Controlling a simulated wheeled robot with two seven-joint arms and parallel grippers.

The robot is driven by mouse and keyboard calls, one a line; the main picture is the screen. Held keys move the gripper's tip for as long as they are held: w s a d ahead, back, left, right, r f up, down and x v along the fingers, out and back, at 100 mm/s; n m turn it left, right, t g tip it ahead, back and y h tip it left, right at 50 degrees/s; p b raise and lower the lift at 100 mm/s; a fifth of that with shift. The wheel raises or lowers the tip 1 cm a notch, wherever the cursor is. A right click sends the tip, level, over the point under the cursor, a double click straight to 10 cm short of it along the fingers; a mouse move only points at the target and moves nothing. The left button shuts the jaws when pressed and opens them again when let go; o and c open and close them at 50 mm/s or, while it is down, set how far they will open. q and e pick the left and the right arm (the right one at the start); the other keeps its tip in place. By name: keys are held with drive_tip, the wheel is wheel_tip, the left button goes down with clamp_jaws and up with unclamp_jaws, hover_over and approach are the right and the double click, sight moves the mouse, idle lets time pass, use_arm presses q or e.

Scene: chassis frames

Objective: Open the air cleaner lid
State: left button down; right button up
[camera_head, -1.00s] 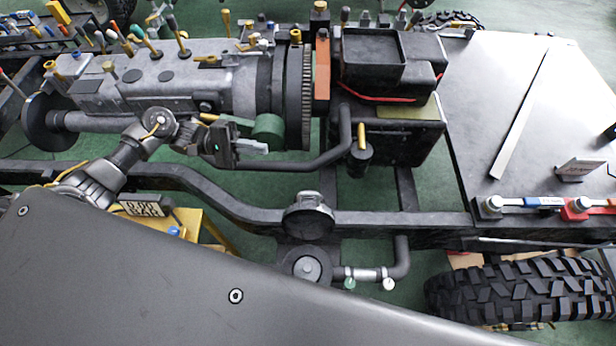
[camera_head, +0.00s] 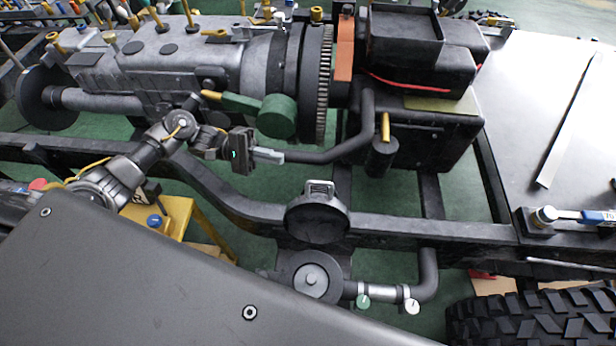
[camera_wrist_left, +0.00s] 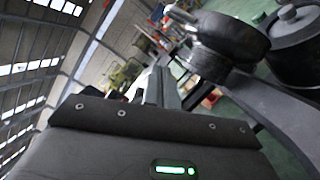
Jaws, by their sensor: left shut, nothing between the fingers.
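The air cleaner is a dark round canister (camera_head: 312,278) with a pale stud at its centre, low in the middle of the head view. A dark round lid (camera_head: 317,222) with a light metal latch or handle stands just beyond it by the frame rail. Lid (camera_wrist_left: 225,35) and canister (camera_wrist_left: 298,50) also show at the upper right of the left wrist view. I cannot tell whether they are joined. My left gripper (camera_head: 270,155) is shut and empty. It is above and left of the lid in the picture, clear of it. My right gripper is not in view.
A grey gearbox (camera_head: 180,70) with several loose tools lies behind my left arm. A curved black pipe (camera_head: 345,150) runs close to the gripper. The black frame rail (camera_head: 420,228) passes beside the lid. A pipe with small gauges (camera_head: 385,292) adjoins the canister. A tire (camera_head: 530,318) is at lower right.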

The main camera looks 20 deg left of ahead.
use_arm(q)
drive_tip(key=d+r+p, duration=0.1)
drive_tip(key=d, duration=0.2)
drive_tip(key=s+d+p, duration=0.1)
drive_tip(key=d+p, duration=0.1)
drive_tip(key=d, duration=0.2)
drive_tip(key=s+d+r+p, duration=0.1)
drive_tip(key=d+p, duration=0.1)
drive_tip(key=d, duration=0.1)
drive_tip(key=shift+s+d+r, duration=0.15)
drive_tip(key=shift+d+r, duration=0.1)
drive_tip(key=shift+r, duration=0.1)
drive_tip(key=shift+s+d+r, duration=0.15)
drive_tip(key=shift+s, duration=0.4)
